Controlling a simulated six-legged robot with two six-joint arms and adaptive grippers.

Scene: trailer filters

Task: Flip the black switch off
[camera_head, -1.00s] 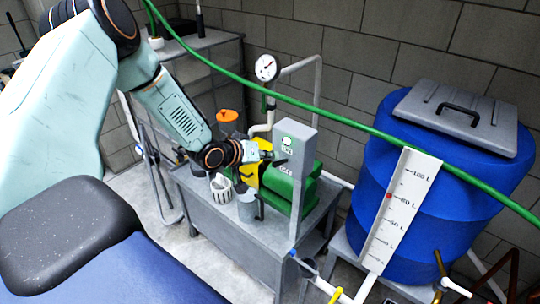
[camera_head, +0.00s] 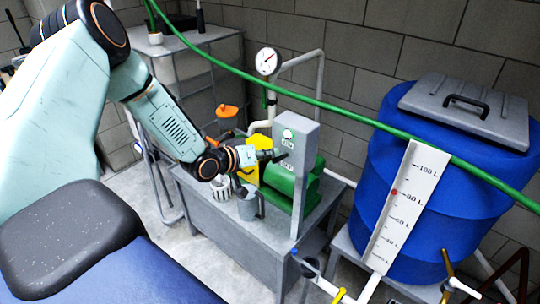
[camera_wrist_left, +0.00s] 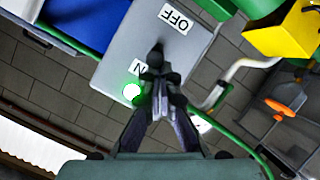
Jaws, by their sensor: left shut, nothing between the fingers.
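A grey switch box (camera_head: 298,135) stands on a post at the edge of the metal bench. In the left wrist view its face (camera_wrist_left: 125,45) carries OFF (camera_wrist_left: 174,18) and ON labels, with a lit green lamp (camera_wrist_left: 132,92) near ON. A small black part, apparently the switch (camera_wrist_left: 157,48), shows between the labels, mostly hidden by my fingertips. My left gripper (camera_head: 277,155) is shut and empty, its tips close in front of the box face. It also shows in the left wrist view (camera_wrist_left: 157,72). I cannot tell whether it touches the switch. My right gripper is not in view.
A green motor (camera_head: 285,185) sits behind the post on the bench (camera_head: 235,222). A green hose (camera_head: 345,112) crosses overhead. A blue tank (camera_head: 435,205) stands at the right.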

